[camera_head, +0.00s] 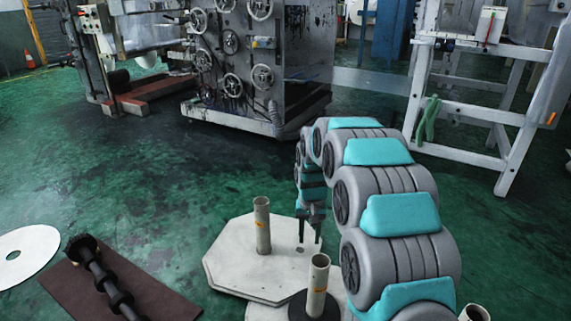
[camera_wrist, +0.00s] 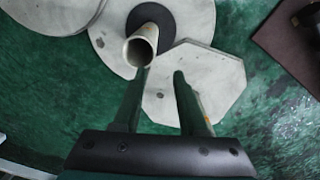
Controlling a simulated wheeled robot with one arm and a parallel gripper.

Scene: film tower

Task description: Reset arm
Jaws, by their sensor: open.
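My gripper (camera_head: 310,228) hangs at the end of my teal-and-grey arm, fingers pointing down. It is open, with nothing seen between its fingers (camera_wrist: 161,74). It is over or near a pale octagonal plate (camera_head: 228,268), which carries an upright cream post (camera_head: 262,226). A second cream post (camera_head: 318,286), with a black disc (camera_head: 300,305) at its foot, stands nearer me. In the wrist view this hollow post (camera_wrist: 140,46) is just beyond the left fingertip. The octagonal plate (camera_wrist: 225,75) is behind the right finger. I cannot tell if the fingers touch either post.
A dark brown mat (camera_head: 155,295) bears a black ringed shaft (camera_head: 105,280) at lower left. A white disc (camera_head: 22,255) lies left of it. A machine with handwheels (camera_head: 235,75) and a white frame (camera_head: 465,110) stand behind. Green floor (camera_head: 140,170) between is clear.

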